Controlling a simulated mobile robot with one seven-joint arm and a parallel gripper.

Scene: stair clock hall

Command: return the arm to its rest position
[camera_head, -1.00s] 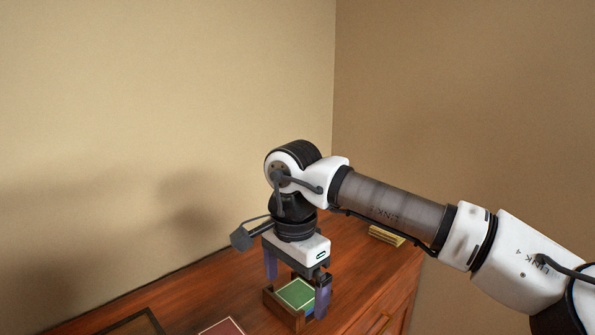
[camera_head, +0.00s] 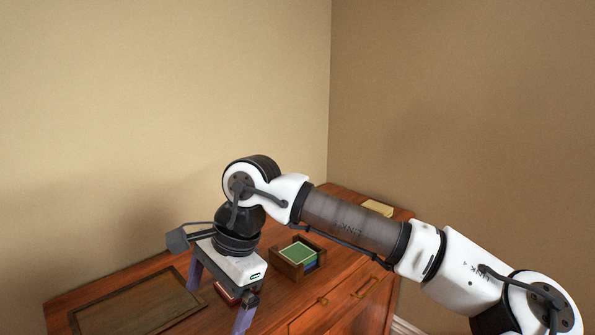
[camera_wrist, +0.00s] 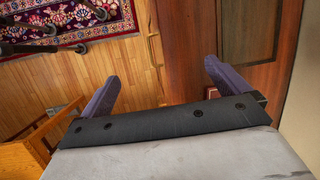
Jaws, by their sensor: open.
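My gripper (camera_head: 217,303) is open and points down over the front of the wooden desk (camera_head: 335,275). Nothing shows held between its fingers. A dark red flat item (camera_head: 227,292) shows behind and between the fingers, partly hidden. A small wooden box (camera_head: 287,267) holding green-topped flat pieces (camera_head: 298,252) stands right of the gripper, clear of it. In the wrist view the two purple-grey fingers of my gripper (camera_wrist: 160,72) are spread apart, with dark wood and floor beyond them. My arm reaches in from the lower right.
A dark framed panel or tray (camera_head: 135,305) lies on the desk at left. A yellowish stack (camera_head: 377,208) lies at the back right corner. Walls stand behind and right. The wrist view shows wooden floor (camera_wrist: 110,60), a patterned rug (camera_wrist: 70,14) and orange wood furniture (camera_wrist: 22,155).

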